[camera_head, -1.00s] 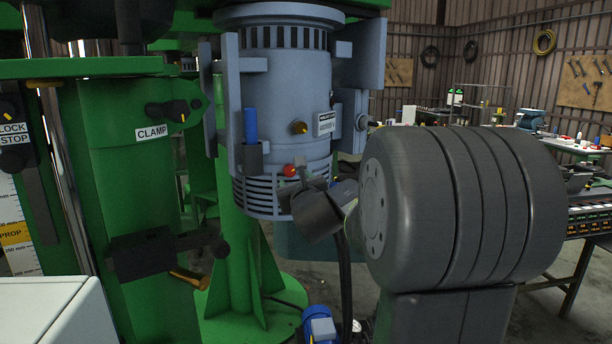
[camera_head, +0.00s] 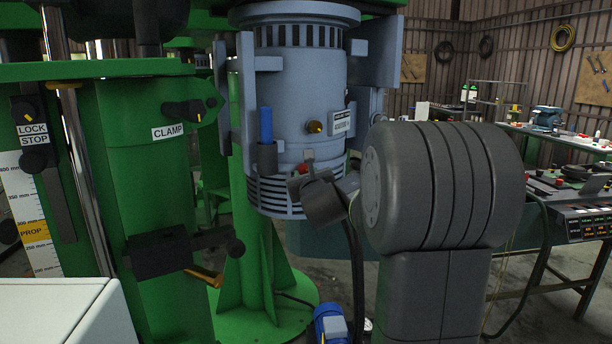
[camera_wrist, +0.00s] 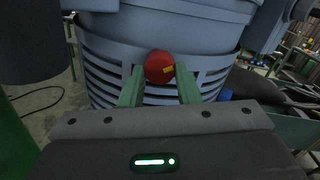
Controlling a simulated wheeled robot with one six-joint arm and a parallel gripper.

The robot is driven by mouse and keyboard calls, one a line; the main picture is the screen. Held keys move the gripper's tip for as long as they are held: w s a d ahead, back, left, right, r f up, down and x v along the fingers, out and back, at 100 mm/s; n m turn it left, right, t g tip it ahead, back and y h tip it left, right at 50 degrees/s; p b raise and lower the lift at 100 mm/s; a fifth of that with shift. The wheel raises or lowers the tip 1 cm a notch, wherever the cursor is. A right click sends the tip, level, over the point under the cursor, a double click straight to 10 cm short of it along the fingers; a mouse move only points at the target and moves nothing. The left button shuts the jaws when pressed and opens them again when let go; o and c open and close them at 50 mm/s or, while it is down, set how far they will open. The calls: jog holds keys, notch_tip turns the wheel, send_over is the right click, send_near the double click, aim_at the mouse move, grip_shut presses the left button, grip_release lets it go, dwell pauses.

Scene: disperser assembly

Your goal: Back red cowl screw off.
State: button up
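The red cowl screw (camera_wrist: 160,67) is a round red knob with a yellow mark, on the front of the blue-grey slotted cowl (camera_wrist: 107,58). In the head view the screw (camera_head: 303,168) shows small and partly covered by my gripper (camera_head: 304,173). In the wrist view the two green fingers of my gripper (camera_wrist: 160,84) stand apart, one on each side of the screw's lower part. Only thin gaps show beside the screw, and I see no clear contact.
A green frame with a clamp lever (camera_head: 183,112) stands left. A workbench (camera_head: 570,205) is at the right.

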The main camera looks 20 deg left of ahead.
jog(key=shift+f+n+b, duration=0.15)
jog(key=shift+n+b, duration=0.25)
jog(key=shift+b, duration=0.3)
jog(key=shift+d+r+n+b, duration=0.1)
jog(key=shift+n+b, duration=1.05)
jog(key=shift+n, duration=0.8)
jog(key=shift+r+n+b, duration=0.1)
jog(key=shift+n+b, duration=1)
jog(key=shift+n, duration=0.85)
jog(key=o, duration=1)
jog(key=shift+w, duration=0.1)
jog(key=shift+c, duration=0.2)
